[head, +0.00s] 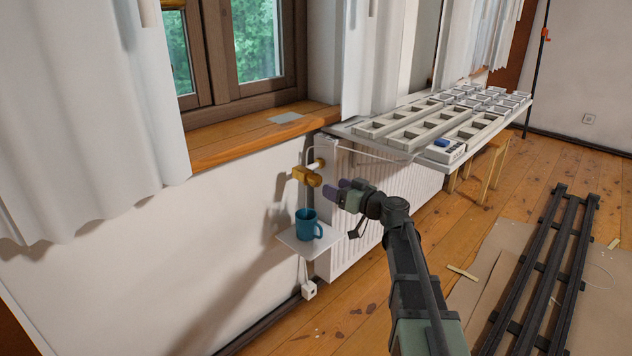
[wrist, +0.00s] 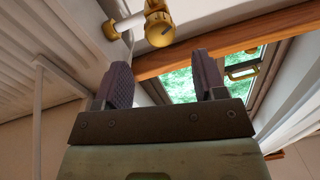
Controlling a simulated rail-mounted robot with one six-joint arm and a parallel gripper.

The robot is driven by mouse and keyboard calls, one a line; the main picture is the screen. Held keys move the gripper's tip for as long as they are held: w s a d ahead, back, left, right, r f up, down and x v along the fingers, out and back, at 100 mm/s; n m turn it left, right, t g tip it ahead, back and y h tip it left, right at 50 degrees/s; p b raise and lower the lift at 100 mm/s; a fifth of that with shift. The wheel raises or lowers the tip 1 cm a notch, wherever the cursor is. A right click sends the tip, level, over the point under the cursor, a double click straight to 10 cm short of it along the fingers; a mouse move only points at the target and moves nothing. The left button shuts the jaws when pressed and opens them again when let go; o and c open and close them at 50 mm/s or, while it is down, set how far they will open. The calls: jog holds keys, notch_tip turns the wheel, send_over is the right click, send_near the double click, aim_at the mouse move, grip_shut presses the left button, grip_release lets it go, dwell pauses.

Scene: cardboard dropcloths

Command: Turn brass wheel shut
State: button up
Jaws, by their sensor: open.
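The brass wheel (head: 307,176) sits on the valve at the near top corner of the white radiator (head: 370,200). In the wrist view the brass valve (wrist: 159,28) shows at the top, beyond my fingertips and a little left of centre. My gripper (head: 345,189) is just right of the wheel in the head view, with its purple fingers pointing toward it. In the wrist view the two ridged fingers (wrist: 165,78) stand apart with nothing between them. I see no contact with the wheel.
A teal mug (head: 308,225) stands on a small white shelf (head: 290,241) below the valve. A wooden window sill (head: 240,143) lies above left. Dark rails (head: 545,270) lie on cardboard at right.

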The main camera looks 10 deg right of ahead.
aim_at(319, 181)
jog(key=x, duration=0.8)
jog(key=shift+s, duration=0.1)
jog(key=c, duration=0.9)
